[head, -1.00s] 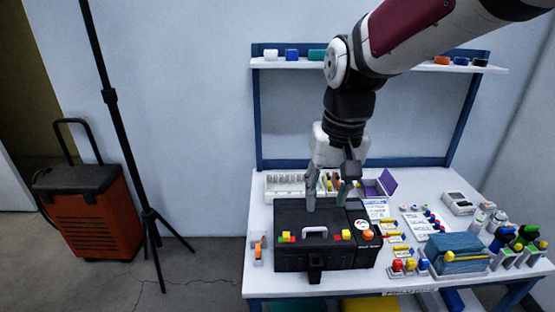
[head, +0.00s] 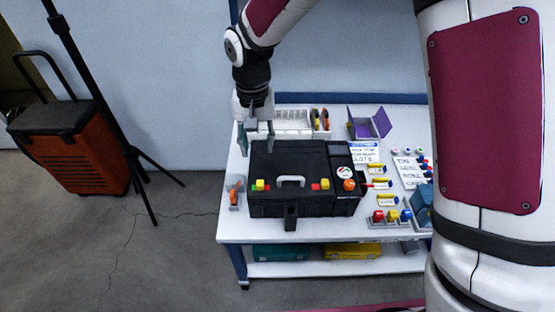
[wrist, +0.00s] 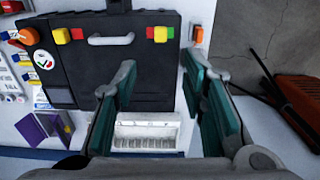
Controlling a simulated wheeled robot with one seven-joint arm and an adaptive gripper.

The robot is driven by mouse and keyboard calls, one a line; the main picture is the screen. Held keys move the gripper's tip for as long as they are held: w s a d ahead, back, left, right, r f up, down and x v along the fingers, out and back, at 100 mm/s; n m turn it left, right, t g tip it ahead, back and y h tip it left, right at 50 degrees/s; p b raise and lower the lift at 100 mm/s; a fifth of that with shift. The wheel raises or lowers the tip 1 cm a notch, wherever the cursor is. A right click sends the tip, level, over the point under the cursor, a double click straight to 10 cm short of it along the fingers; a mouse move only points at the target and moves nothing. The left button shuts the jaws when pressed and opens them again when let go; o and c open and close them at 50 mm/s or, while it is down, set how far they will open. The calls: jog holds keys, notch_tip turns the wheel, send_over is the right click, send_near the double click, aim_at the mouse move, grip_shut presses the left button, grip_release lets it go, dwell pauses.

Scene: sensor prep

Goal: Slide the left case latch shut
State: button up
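The black case (head: 300,165) lies closed on the table, with a pale handle (head: 291,181) at its front. The left case latch (head: 260,185) has a yellow knob with green on its left and red on its right. In the wrist view, turned about, this latch (wrist: 160,34) shows at the right of the handle, its knob between green and red. The right latch (head: 324,184) shows a yellow knob with red beside it. My gripper (head: 256,138) is open and empty over the case's back left corner, behind the left latch and apart from it.
Coloured buttons (head: 392,216) sit at the front right. An orange trolley (head: 75,160) stands on the floor left.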

aim_at(260, 181)
notch_tip(260, 181, down, 14)
jog(key=shift+w+f+b, duration=0.1)
jog(key=shift+w+b, duration=0.05)
jog(key=shift+b, duration=0.55)
grip_shut()
